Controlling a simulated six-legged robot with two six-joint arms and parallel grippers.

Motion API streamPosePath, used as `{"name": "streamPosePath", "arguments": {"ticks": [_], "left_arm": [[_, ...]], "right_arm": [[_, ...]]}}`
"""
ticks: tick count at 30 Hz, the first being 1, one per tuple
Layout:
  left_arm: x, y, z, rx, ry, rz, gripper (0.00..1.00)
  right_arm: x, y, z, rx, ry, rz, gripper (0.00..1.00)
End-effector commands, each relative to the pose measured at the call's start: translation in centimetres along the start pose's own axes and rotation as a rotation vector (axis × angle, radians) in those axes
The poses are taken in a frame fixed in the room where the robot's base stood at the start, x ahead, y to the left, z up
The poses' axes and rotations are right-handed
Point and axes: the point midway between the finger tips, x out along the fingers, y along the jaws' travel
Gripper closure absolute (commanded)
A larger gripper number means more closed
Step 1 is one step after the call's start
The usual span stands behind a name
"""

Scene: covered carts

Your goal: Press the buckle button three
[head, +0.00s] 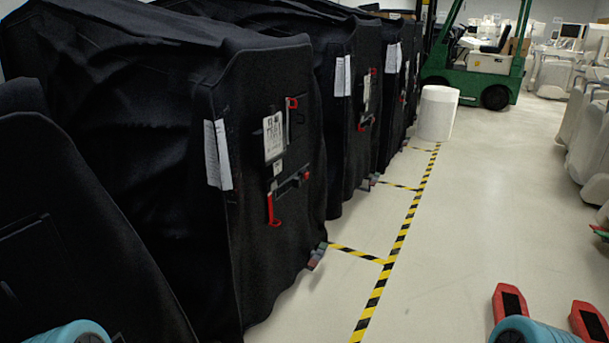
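Several carts under black covers stand in a row on the left. The nearest full cover (262,255) has a front panel with a white label (273,137), a red piece at the top (292,103), a dark buckle-like bar (291,184) and a red tab (273,209) hanging below it. I cannot tell which part is button three. My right gripper (542,305) is at the bottom right, its two red fingers with black pads apart, with nothing seen between them, well away from the covers. Only a teal part of my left arm shows at the bottom left; its gripper is out of view.
Yellow-black floor tape (391,259) runs along the cart row. Bare floor (470,210) lies open to its right. A white bin (437,113) and a green forklift (475,85) stand at the back. Pale equipment (588,140) lines the right edge.

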Motion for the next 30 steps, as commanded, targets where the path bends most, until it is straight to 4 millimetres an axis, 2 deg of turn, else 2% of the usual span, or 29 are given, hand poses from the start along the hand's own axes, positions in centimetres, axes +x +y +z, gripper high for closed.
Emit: {"name": "streamPosePath", "arguments": {"ticks": [12, 14, 16, 17, 30], "left_arm": [[0.00, 0.00, 0.00, 0.000, 0.000, 0.000, 0.57], [0.00, 0.00, 0.00, 0.000, 0.000, 0.000, 0.57], [0.00, 0.00, 0.00, 0.000, 0.000, 0.000, 0.57], [0.00, 0.00, 0.00, 0.000, 0.000, 0.000, 0.57], [0.00, 0.00, 0.00, 0.000, 0.000, 0.000, 0.57]], "right_arm": [[0.00, 0.00, 0.00, 0.000, 0.000, 0.000, 0.57], [0.00, 0.00, 0.00, 0.000, 0.000, 0.000, 0.74], [0.00, 0.00, 0.00, 0.000, 0.000, 0.000, 0.96], [0.00, 0.00, 0.00, 0.000, 0.000, 0.000, 1.00], [0.00, 0.00, 0.00, 0.000, 0.000, 0.000, 1.00]]}}
